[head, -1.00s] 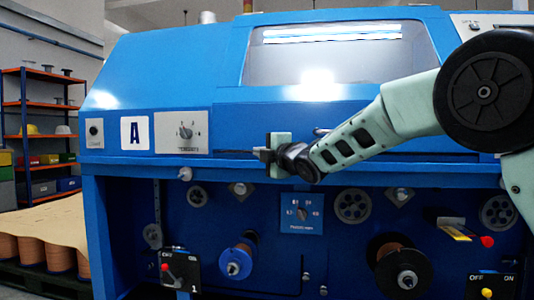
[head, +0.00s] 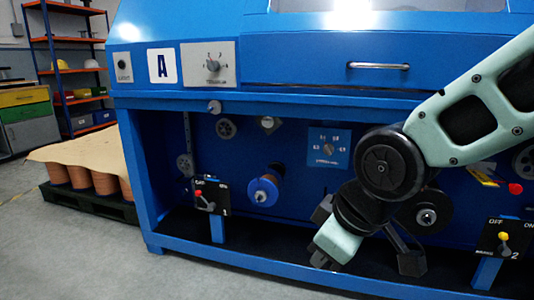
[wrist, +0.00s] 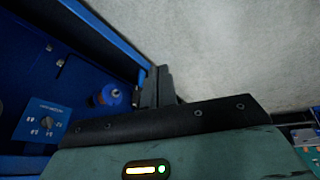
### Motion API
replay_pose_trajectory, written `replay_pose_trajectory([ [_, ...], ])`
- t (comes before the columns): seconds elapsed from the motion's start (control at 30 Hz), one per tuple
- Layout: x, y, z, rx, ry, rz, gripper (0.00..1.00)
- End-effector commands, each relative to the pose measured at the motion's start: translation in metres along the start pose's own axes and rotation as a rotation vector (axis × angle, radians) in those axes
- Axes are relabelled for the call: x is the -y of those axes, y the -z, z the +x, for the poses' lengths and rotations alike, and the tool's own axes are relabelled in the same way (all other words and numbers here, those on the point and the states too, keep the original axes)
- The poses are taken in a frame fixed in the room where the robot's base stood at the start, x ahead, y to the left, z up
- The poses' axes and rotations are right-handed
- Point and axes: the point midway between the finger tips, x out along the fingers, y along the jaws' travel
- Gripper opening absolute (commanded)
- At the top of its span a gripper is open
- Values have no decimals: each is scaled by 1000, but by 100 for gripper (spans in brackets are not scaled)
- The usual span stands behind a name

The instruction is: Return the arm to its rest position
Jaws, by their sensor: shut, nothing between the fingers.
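My gripper (head: 322,262) hangs low at the end of my bent arm, in front of the blue machine's lower opening. In the wrist view its dark fingers (wrist: 156,86) are together, with nothing between them. The blue machine (head: 275,62) fills most of the head view. Its blue spool (head: 264,191) is left of my arm and shows in the wrist view (wrist: 111,94). A second dark spool (head: 427,215) is partly covered by my arm.
Switch box 1 (head: 205,196) and switch box 2 (head: 503,240) stand at the machine's front. A pallet of copper spools (head: 105,181) and shelves (head: 74,65) are at the left. Grey floor (head: 75,255) is open at the lower left.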

Motion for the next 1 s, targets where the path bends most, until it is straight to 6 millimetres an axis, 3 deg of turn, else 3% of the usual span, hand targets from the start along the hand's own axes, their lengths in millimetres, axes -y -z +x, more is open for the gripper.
replay_pose_trajectory([
  [0.1,38,-54,-10,153,59,108,0],
  [0.3,84,-135,-32,396,101,266,0],
  [0.67,70,-90,-121,385,102,263,0],
  [1.0,58,-47,-220,383,102,262,0],
])
